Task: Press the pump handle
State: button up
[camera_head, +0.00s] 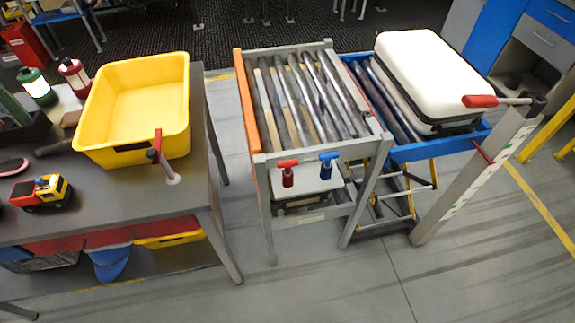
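A lever with a red grip (481,101) sticks out level to the left from a black bracket at the top of a grey post (478,172) on the right. I take it as the pump handle, but cannot tell for certain. The post leans in the picture beside a blue-framed roller lift (455,146). A white tray-like case (428,70) lies on the lift's rollers, behind and left of the red grip. My gripper is not in view.
The front right floor is clear.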

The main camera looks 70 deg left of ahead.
aim_at(469, 101)
jog(key=u, duration=0.6)
jog(key=i, duration=0.45)
jog(key=u, duration=0.35)
